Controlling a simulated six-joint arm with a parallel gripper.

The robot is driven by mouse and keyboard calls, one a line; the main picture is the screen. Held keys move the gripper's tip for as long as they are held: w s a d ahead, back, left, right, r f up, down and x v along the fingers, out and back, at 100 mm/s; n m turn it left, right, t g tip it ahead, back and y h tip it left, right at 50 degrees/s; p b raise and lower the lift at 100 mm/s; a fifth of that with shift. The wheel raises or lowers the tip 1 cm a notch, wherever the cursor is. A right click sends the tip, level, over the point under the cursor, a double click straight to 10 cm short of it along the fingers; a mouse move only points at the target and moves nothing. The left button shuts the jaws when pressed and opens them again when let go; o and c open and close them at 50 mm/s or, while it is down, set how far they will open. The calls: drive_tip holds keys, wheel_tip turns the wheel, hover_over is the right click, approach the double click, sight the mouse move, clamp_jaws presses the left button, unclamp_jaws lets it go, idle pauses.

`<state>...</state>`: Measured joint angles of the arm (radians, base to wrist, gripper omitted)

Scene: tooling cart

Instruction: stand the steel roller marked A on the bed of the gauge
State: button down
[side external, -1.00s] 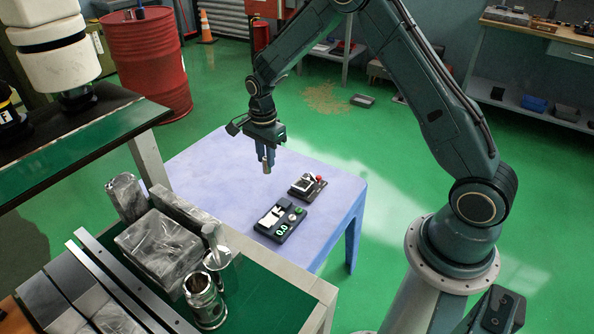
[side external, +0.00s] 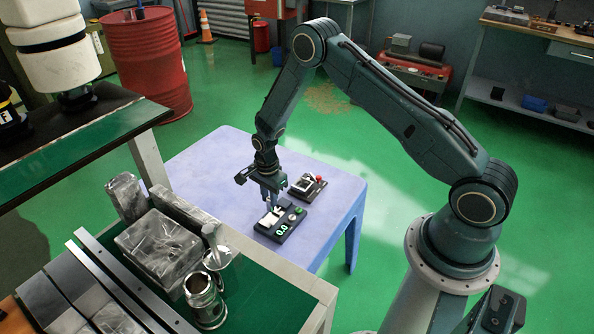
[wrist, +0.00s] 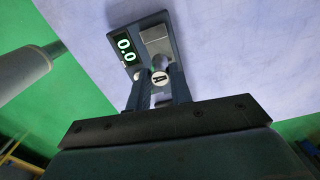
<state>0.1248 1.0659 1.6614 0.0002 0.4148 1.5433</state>
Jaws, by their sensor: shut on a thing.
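The gauge (side external: 284,226) lies on the blue table, a dark block with a pale metal bed (side external: 267,221) and a green display reading 0.0. It also shows in the wrist view (wrist: 125,50), with its bed (wrist: 156,38) near the top. My gripper (side external: 271,203) points down over the bed's far side. In the wrist view my gripper (wrist: 160,82) is shut on the steel roller (wrist: 159,77), whose round end facing the camera bears the letter A. The roller's lower end is hidden, so I cannot tell whether it touches the bed.
A second dark device (side external: 304,188) with a red knob stands just behind the gauge.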

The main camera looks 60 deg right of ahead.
drive_tip(key=shift+f, duration=0.15)
drive_tip(key=shift+f, duration=1.85)
drive_tip(key=shift+f, duration=0.15)
drive_tip(key=c, duration=1.3)
unclamp_jaws()
drive_tip(key=shift+o, duration=0.2)
drive_tip(key=shift+r, duration=6.15)
